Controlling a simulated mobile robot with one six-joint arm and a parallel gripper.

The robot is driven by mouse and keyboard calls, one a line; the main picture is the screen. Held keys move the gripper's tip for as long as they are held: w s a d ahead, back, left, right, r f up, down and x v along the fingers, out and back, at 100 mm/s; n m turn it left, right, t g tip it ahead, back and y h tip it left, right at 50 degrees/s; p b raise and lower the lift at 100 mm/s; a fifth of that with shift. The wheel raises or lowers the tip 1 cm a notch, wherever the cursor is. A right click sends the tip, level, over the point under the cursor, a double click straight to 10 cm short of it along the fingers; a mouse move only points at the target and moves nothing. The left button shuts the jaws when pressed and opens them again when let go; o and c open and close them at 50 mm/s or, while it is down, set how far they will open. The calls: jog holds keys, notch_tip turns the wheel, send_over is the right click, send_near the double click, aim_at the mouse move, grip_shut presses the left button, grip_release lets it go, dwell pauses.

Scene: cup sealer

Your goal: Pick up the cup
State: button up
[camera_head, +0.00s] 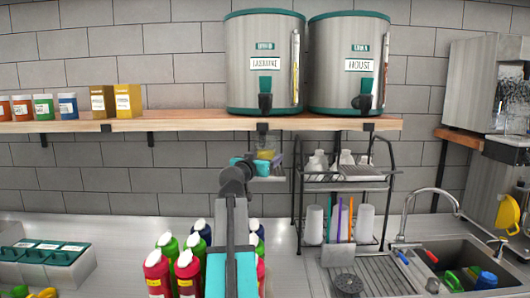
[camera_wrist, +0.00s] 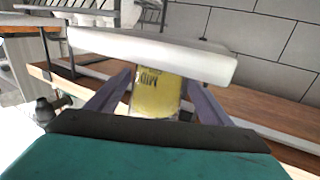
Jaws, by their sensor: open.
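A small cup (camera_head: 266,154) with yellow on it shows just below the wooden shelf in the head view, partly hidden by my arm. In the wrist view a yellow object with dark upside-down lettering (camera_wrist: 155,93), apparently the same cup, lies between my fingers. My gripper (camera_wrist: 156,100) is open, with one purple-grey finger on each side of it. I cannot tell whether either finger touches it. A pale bar (camera_wrist: 150,54) crosses the wrist view and hides the part of the yellow object beyond it. In the head view my gripper (camera_head: 263,167) is small and partly hidden.
The wooden shelf (camera_head: 180,122) carries two large dispensers (camera_head: 265,60) (camera_head: 349,62) and several small boxes. Below, a wire rack (camera_head: 345,180) stands to the right. Several colored bottles (camera_head: 187,272) crowd the counter around my arm. A sink (camera_head: 455,262) is at the right.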

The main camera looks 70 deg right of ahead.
aim_at(268, 154)
jog(key=d+p, duration=0.1)
jog(key=d, duration=0.1)
jog(key=shift+d+r, duration=0.15)
jog(key=shift+d, duration=0.15)
jog(key=shift+d+p, duration=0.4)
jog(key=shift+d, duration=0.05)
jog(key=shift+s, duration=0.1)
jog(key=shift+c, duration=0.3)
jog(key=c, duration=1.4)
jog(key=shift+o, duration=0.2)
